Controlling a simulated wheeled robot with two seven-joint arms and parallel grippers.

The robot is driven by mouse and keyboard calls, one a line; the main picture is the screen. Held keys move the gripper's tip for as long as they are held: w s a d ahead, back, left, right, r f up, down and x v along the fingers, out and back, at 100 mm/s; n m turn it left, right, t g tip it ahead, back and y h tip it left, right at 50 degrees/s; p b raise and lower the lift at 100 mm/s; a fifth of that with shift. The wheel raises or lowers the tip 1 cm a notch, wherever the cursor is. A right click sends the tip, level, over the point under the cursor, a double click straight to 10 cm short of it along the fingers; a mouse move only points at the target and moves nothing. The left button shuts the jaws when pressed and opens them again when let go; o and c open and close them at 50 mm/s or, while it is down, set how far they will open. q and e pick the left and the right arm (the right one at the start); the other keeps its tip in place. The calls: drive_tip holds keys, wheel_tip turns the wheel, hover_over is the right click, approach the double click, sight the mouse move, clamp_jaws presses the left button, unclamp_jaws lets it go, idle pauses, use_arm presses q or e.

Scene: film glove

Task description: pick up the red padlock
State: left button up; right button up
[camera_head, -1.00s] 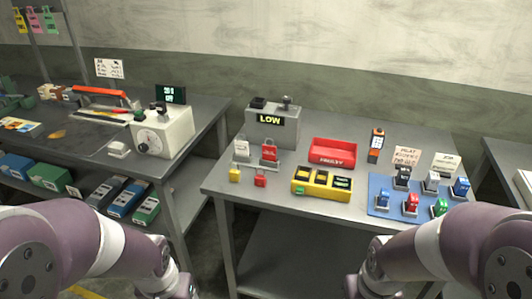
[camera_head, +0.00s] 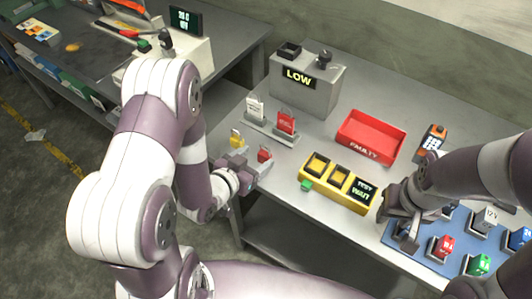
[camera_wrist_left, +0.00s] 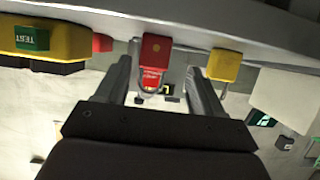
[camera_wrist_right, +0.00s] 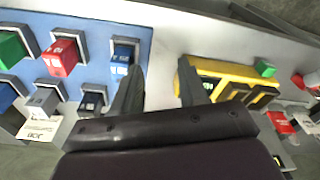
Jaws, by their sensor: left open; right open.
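The red padlock (camera_head: 264,155) is at the front left of the work table, close to the yellow padlock (camera_head: 237,138). My left gripper (camera_head: 246,168) is open just in front of it. In the left wrist view the red padlock (camera_wrist_left: 156,49) with its metal shackle shows between the open fingers (camera_wrist_left: 159,70), and I cannot tell how far in it is. The yellow padlock (camera_wrist_left: 225,65) is outside the right finger there. My right gripper (camera_head: 402,228) is open and empty over the blue mat (camera_head: 432,263); its open fingers show in the right wrist view (camera_wrist_right: 160,75).
A yellow test box (camera_head: 338,185) is right of the padlocks, with a red FAULTY tray (camera_head: 370,138) behind it. A stand with white and red tags (camera_head: 270,128) and a grey LOW box (camera_head: 305,85) are behind the padlocks. Several coloured blocks are on the blue mat.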

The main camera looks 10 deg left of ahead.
sight(262, 158)
use_arm(q)
drive_tip(key=x, duration=0.4)
drive_tip(key=shift+s+d+p, duration=0.1)
drive_tip(key=shift+d+p, duration=0.2)
drive_tip(key=shift+d, duration=0.1)
drive_tip(key=shift+w+d+f, duration=0.15)
drive_tip(key=shift+w+f, duration=0.2)
drive_tip(key=shift+w, duration=0.2)
drive_tip(key=c, duration=1.1)
